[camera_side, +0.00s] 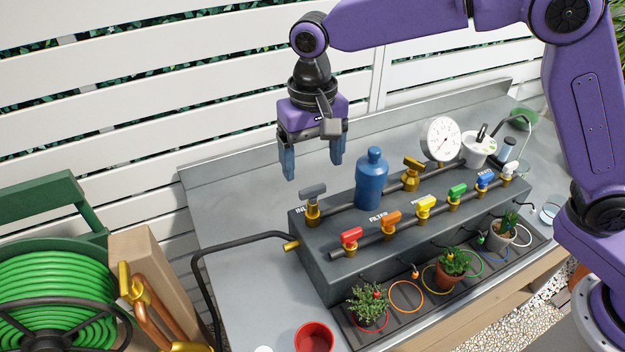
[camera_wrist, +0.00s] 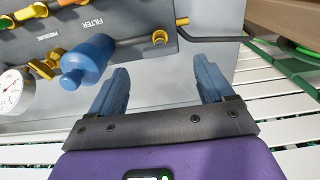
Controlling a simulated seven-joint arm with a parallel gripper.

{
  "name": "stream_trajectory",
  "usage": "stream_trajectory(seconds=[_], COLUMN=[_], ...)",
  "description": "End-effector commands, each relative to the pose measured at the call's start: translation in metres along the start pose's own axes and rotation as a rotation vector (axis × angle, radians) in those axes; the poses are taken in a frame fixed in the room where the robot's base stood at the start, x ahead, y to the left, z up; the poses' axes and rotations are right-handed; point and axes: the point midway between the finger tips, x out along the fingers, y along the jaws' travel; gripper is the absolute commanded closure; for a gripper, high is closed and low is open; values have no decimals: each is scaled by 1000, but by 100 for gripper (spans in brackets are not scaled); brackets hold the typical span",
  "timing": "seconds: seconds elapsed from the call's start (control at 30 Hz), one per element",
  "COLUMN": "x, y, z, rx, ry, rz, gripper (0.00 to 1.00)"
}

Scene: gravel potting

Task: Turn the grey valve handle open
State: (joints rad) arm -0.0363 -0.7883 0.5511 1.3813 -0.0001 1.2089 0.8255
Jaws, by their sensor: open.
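The grey valve handle (camera_side: 313,192) sits on a brass valve body (camera_side: 313,213) at the left end of the dark manifold box (camera_side: 345,275), by the inlet label. My gripper (camera_side: 313,170) is open and empty. In the side view its fingertips show just above the handle, apart from it. In the wrist view my gripper (camera_wrist: 162,70) has its two blue fingers spread, with nothing between them. A brass fitting (camera_wrist: 160,38) shows beyond the fingertips there, at the end of the pipe; I cannot make out the grey handle clearly in that view.
A blue filter bottle (camera_side: 372,180) stands right of the valve. Behind it are a brass valve (camera_side: 412,174) and a white gauge (camera_side: 440,139). Several coloured valve handles line the box's front, red (camera_side: 350,236) nearest. A black hose (camera_side: 225,250) runs left. Bench space behind is clear.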

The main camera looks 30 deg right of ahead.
Motion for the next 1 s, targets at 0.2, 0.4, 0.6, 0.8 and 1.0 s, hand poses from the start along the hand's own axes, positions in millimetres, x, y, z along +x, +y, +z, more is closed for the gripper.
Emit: stream_trajectory(seconds=[0.2,0.4,0.6,0.8,1.0], x=[37,54,58,57,57], y=[1,0,0,0,0], z=[0,0,0,0,0], rx=[0,-1,0,0,0], ry=[-2,0,0,0,0], rz=[3,0,0,0,0], gripper=[19,19,19,32,75])
